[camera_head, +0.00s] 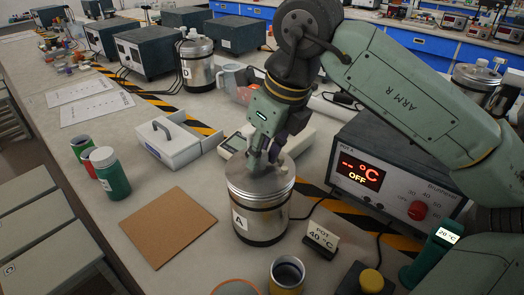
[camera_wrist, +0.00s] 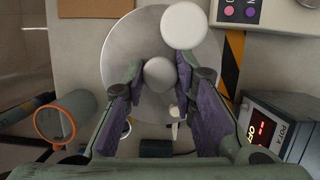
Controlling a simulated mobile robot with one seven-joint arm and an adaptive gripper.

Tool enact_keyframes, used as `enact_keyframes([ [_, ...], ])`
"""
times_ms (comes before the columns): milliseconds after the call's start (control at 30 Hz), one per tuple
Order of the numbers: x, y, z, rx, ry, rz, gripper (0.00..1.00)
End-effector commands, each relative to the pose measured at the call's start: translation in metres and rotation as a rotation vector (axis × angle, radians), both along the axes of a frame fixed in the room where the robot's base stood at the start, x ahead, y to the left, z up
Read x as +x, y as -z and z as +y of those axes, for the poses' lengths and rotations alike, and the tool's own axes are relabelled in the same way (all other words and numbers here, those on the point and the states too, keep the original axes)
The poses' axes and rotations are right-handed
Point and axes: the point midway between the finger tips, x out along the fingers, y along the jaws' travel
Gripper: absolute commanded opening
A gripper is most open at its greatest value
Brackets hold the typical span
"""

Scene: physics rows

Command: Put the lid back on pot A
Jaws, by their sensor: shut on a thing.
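Pot A (camera_head: 262,222) is a steel cylinder with a dark base and an "A" label, standing on the bench. Its round metal lid (camera_head: 242,184) is at the pot's top; I cannot tell whether it is fully seated. In the wrist view the lid (camera_wrist: 122,52) is a wide grey disc that hides the pot below. My gripper (camera_head: 263,158) is above the lid, pointing down. In the wrist view, my gripper's purple-padded fingers (camera_wrist: 161,82) are shut on the lid's grey knob (camera_wrist: 160,75). A white round cap (camera_wrist: 184,26) is beside the knob.
The pot A control box (camera_head: 385,172) reads OFF, right of the pot. A "POT 40 °C" card (camera_head: 321,238) and a yellow-rimmed cup (camera_head: 287,275) stand in front. A brown square board (camera_head: 167,226) lies left, with a white tray (camera_head: 170,140) and a green jar (camera_head: 110,174) beyond.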

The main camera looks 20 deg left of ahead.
Motion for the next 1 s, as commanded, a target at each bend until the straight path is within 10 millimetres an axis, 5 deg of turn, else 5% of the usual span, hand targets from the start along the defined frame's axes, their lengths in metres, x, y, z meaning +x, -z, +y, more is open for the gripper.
enact_keyframes([
  [367, 0.0002, -0.0001, 0.0000, 0.001, 0.000, 0.000, 0.00],
  [400, 0.0002, -0.0001, 0.0000, 0.001, 0.000, 0.000, 0.25],
  [733, 0.0001, 0.0001, 0.0001, 0.001, 0.000, 0.000, 0.47],
  [1000, 0.0001, 0.0004, -0.0001, 0.000, 0.000, 0.000, 0.48],
])
